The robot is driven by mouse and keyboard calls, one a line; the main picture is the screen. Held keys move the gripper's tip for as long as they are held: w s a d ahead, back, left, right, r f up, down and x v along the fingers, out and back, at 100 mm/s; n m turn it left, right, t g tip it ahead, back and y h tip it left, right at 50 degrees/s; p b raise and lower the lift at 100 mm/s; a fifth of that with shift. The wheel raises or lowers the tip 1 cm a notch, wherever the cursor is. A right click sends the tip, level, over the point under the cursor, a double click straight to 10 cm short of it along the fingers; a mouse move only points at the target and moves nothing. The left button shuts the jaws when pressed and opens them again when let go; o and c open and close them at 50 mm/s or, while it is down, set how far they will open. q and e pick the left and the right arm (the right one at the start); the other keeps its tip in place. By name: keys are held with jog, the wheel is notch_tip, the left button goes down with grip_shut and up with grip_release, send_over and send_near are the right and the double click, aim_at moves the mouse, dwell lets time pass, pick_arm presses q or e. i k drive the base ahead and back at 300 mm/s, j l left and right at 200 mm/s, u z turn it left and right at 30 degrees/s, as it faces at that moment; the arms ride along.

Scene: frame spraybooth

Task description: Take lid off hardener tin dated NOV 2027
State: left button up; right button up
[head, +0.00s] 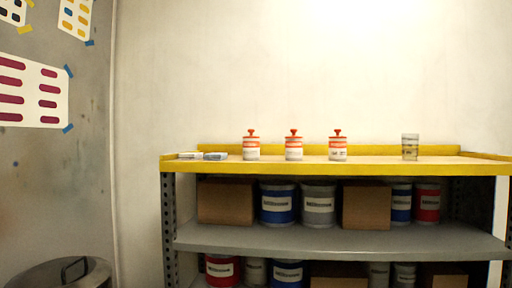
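Three white tins with orange-red bands and red knobbed lids stand upright in a row on the yellow-edged shelf top (370,170). They are the left tin (251,151), the middle tin (293,151) and the right tin (337,151). Each tin has its lid on: left lid (251,133), middle lid (293,133), right lid (337,133). The label print is too small to read, so I cannot tell which tin is dated NOV 2027. Neither of my grippers is in view.
A clear cup (410,147) stands right of the tins, and small flat packs (215,156) lie to their left. Cartons (225,202) and several paint cans (319,205) fill the grey shelves below. A lidded drum (62,273) stands at lower left. The top has free room between tins and cup.

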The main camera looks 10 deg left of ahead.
aim_at(251, 146)
jog(key=k+l, duration=0.25)
jog(key=i+l+u, duration=0.2)
jog(key=i, duration=0.3)
jog(key=i+u, duration=0.2)
jog(key=i, duration=0.25)
jog(key=i+l+u, duration=0.2)
jog(key=i, duration=0.3)
jog(key=l, duration=0.1)
